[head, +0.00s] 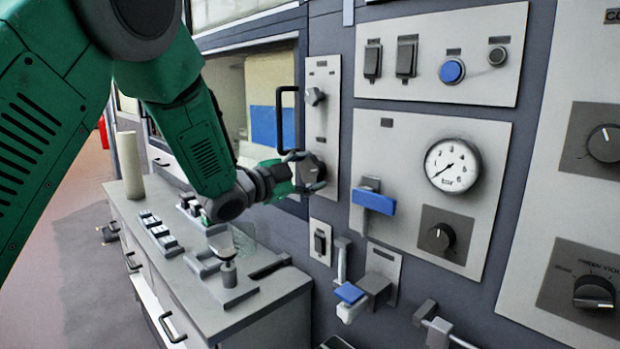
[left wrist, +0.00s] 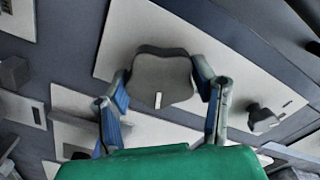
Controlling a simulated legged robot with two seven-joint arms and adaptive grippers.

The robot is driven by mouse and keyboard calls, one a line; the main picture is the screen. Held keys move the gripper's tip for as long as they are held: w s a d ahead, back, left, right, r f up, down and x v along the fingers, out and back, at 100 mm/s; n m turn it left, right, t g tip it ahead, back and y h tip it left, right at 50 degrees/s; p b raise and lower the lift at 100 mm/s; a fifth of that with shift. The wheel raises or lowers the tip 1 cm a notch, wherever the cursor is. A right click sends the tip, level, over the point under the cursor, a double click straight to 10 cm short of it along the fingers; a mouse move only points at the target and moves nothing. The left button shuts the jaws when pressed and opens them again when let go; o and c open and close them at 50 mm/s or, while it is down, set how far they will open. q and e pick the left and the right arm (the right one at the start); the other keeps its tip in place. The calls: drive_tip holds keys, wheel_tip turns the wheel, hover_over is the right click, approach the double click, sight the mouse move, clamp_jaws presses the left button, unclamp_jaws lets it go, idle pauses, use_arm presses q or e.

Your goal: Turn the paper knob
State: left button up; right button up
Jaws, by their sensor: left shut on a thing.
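A narrow light plate (head: 322,128) on the dark wall carries an upper grey knob (head: 315,97) and a lower knob, on which my left gripper (head: 308,172) is shut. In the left wrist view the held knob (left wrist: 160,76) is dark grey and lobed, with a white mark pointing toward the bottom of the picture. The blue-padded fingers of the left gripper (left wrist: 165,100) lie on either side of it. The labels are too small to read, so I cannot tell which knob is named paper. My right gripper is not in view.
A black door handle (head: 282,120) stands out just left of the plate. Right of it are a blue lever (head: 374,200), a gauge (head: 452,165) and a black knob (head: 437,238). A grey counter (head: 230,308) below holds fittings and a beige cylinder (head: 130,165).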

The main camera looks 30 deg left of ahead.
use_arm(q)
drive_tip(key=shift+f, duration=0.15)
idle(0.3)
drive_tip(key=o, duration=1.2)
drive_tip(key=shift+c, duration=0.2)
drive_tip(key=shift+w, duration=0.1)
drive_tip(key=shift+s+a, duration=0.2)
drive_tip(key=shift+s, duration=0.2)
drive_tip(key=v, duration=1.1)
drive_tip(key=shift+f, duration=0.1)
